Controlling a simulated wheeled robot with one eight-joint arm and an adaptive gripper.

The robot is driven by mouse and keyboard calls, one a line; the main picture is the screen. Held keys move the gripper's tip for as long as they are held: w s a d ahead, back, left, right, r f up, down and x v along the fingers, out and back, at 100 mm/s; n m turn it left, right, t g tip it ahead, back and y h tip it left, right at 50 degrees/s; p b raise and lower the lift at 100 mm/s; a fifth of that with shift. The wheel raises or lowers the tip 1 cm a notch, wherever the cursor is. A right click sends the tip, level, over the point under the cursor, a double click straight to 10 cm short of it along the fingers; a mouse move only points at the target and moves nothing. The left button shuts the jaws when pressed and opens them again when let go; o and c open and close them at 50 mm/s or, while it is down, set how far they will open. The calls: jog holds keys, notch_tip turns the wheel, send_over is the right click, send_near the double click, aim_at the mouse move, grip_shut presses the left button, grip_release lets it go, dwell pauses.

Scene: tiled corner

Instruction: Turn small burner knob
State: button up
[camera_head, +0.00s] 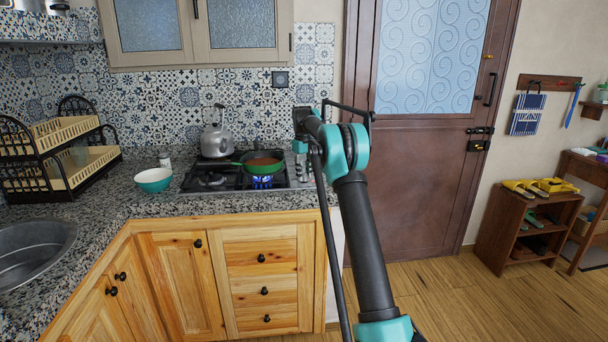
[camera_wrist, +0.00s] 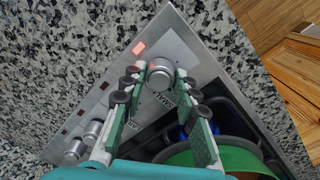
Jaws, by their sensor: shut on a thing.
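In the wrist view, a round silver knob (camera_wrist: 159,75) stands on the steel control strip of the stove (camera_wrist: 200,57), near its corner. The two green-padded fingers of my gripper (camera_wrist: 160,84) flank this knob and are closed on its sides. Dark lettering is printed on the strip beside it, partly hidden by the fingers. More silver knobs (camera_wrist: 93,131) stand farther along the strip, at lower left. In the head view, my arm reaches to the right end of the stove (camera_head: 188,187); the fingers and the gripped knob are hard to make out there.
A green pan (camera_head: 240,162) sits over a lit blue flame, close to the knobs; it also shows in the wrist view (camera_wrist: 240,160). A grey kettle (camera_head: 215,140) stands behind it. A teal bowl (camera_head: 154,180) and a dish rack (camera_head: 48,168) are to the left on the granite counter.

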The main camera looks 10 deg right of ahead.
jog(key=m, duration=0.4)
jog(key=shift+m, duration=0.3)
jog(key=m, duration=0.4)
jog(key=shift+m, duration=0.3)
jog(key=m, duration=0.4)
jog(key=shift+m+g, duration=0.3)
jog(key=shift+m, duration=2)
jog(key=o, duration=1.2)
jog(key=shift+c, duration=0.2)
